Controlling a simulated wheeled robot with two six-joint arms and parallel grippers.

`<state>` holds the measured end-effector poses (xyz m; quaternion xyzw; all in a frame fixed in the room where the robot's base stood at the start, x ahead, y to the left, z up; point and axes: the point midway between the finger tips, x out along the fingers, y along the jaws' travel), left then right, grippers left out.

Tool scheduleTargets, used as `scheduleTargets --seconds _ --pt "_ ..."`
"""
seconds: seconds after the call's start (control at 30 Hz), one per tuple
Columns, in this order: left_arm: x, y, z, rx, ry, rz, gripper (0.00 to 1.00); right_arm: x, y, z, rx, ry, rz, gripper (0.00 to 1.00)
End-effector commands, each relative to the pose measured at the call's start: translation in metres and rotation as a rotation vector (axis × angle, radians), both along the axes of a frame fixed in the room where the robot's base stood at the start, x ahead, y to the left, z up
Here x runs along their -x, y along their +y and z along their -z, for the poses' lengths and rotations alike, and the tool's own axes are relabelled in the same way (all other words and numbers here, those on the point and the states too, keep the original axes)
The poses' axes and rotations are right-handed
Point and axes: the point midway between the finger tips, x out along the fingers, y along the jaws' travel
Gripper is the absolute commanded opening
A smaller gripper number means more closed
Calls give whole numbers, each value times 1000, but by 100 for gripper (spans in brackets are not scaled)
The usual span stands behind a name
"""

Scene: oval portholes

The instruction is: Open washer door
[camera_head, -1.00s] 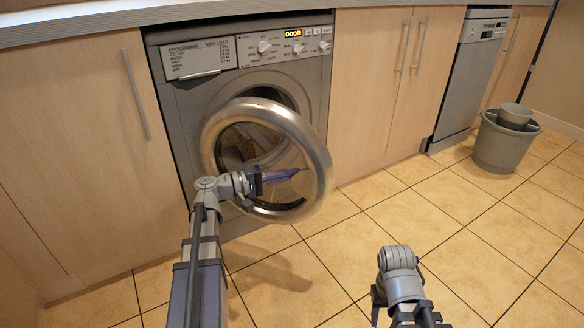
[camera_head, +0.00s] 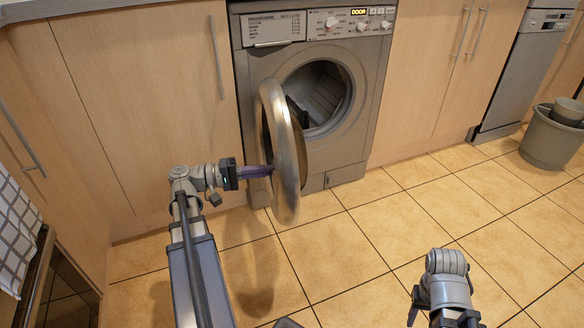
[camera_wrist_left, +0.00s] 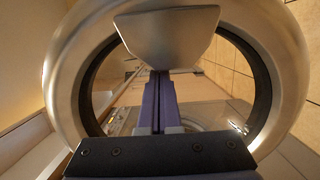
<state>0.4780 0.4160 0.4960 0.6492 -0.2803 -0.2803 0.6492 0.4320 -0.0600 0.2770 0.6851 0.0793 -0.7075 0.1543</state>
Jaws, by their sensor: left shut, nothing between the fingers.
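The washer (camera_head: 312,155) stands between wooden cabinets. Its round door (camera_head: 286,150), a thick silver ring, is swung wide open to the left, seen nearly edge-on in the head view. The drum opening (camera_head: 322,95) is exposed. My left gripper (camera_head: 262,171) is at the door's left side, its fingertips at the ring; contact is unclear. In the left wrist view the shut fingers (camera_wrist_left: 160,100) point into the door ring (camera_wrist_left: 68,70), under a grey plate (camera_wrist_left: 167,38) that covers their tips.
A cabinet (camera_head: 150,110) with a vertical handle stands left of the washer, near my left arm. A grey bucket (camera_head: 552,138) stands at the far right. A checked towel (camera_head: 18,230) hangs at the left edge. The tiled floor (camera_head: 360,240) in front is clear.

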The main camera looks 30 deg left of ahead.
Motion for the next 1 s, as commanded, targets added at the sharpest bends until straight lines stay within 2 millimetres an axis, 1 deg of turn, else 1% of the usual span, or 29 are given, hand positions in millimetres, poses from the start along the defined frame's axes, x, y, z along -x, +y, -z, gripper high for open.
scheduleTargets --seconds 0.03,0.1,0.2,0.33,0.53,1.0 --pt "5 9 0 0 0 -3 0 0 0 0 0 0 0 50" --pt "9 20 0 0 0 37 0 0 0 0 0 0 0 50" --pt "17 29 0 0 0 77 0 0 0 0 0 0 0 50" --pt "24 36 0 0 0 114 0 0 0 0 0 0 0 50" --pt "28 40 0 0 0 137 0 0 0 0 0 0 0 50" --pt "29 40 0 0 0 140 0 0 0 0 0 0 0 50"
